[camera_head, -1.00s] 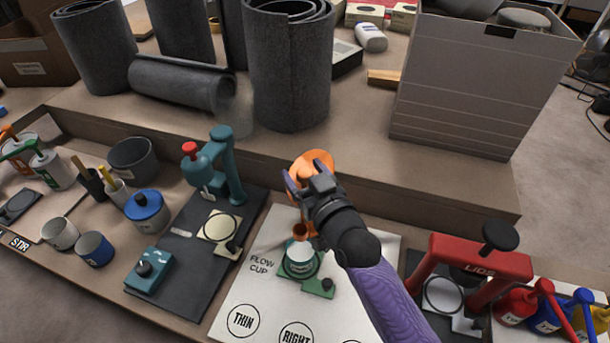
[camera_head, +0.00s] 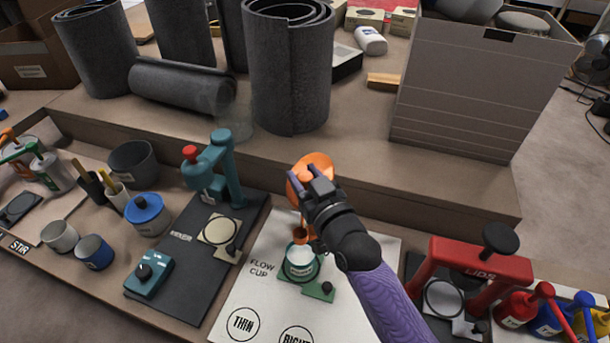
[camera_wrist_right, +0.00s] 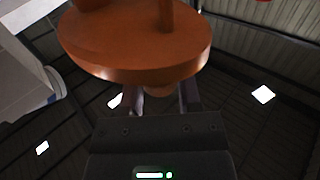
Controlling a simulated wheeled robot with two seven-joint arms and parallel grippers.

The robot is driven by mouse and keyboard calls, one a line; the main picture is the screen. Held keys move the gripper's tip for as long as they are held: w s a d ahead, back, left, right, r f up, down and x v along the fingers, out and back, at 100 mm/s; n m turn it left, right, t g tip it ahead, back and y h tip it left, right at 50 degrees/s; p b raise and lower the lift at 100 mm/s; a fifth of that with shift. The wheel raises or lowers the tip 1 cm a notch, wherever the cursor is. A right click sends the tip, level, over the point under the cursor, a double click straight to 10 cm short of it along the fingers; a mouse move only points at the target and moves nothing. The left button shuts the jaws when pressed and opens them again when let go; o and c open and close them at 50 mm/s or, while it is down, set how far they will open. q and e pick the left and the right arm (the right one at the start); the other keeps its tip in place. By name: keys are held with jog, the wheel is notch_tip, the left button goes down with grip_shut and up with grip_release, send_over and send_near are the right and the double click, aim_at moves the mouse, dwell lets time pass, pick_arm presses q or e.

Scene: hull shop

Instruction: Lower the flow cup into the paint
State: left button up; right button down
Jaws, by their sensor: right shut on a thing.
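The flow cup is orange, with a wide disc (camera_head: 320,163) at its top and a small copper-brown cup (camera_head: 300,233) at its lower end. My right gripper (camera_head: 304,180) is shut on its upper part, below the disc. The orange disc also fills the top of the right wrist view (camera_wrist_right: 140,45). The small cup hangs at the far edge of the paint can (camera_head: 301,264), which is green with a white label and stands in a green holder. I cannot tell whether the cup touches the can, and the paint surface is hard to see. My left gripper is not in view.
A white mat (camera_head: 250,300) marked FLOW CUP, THIN and RIGHT lies under the holder. A teal press (camera_head: 222,172) stands to the left and a red LIDS press (camera_head: 470,265) to the right. A raised ledge (camera_head: 400,185) with grey rolls and a grey box runs behind.

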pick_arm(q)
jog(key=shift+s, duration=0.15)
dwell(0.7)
pick_arm(e)
jog(key=shift+f+b, duration=0.3)
jog(key=shift+f, duration=0.15)
pick_arm(q)
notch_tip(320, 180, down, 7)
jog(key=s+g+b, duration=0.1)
jog(key=b, duration=0.5)
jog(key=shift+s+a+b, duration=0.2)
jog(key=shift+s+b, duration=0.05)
jog(key=shift+b, duration=0.1)
pick_arm(e)
notch_tip(320, 180, down, 11)
jog(key=shift+r, duration=0.2)
jog(key=shift+s, duration=0.1)
jog(key=shift+c, duration=1.7)
grip_release()
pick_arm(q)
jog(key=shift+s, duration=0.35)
pick_arm(e)
jog(key=shift+o, duration=0.2)
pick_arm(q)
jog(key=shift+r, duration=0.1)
pick_arm(e)
jog(key=shift+r, duration=0.1)
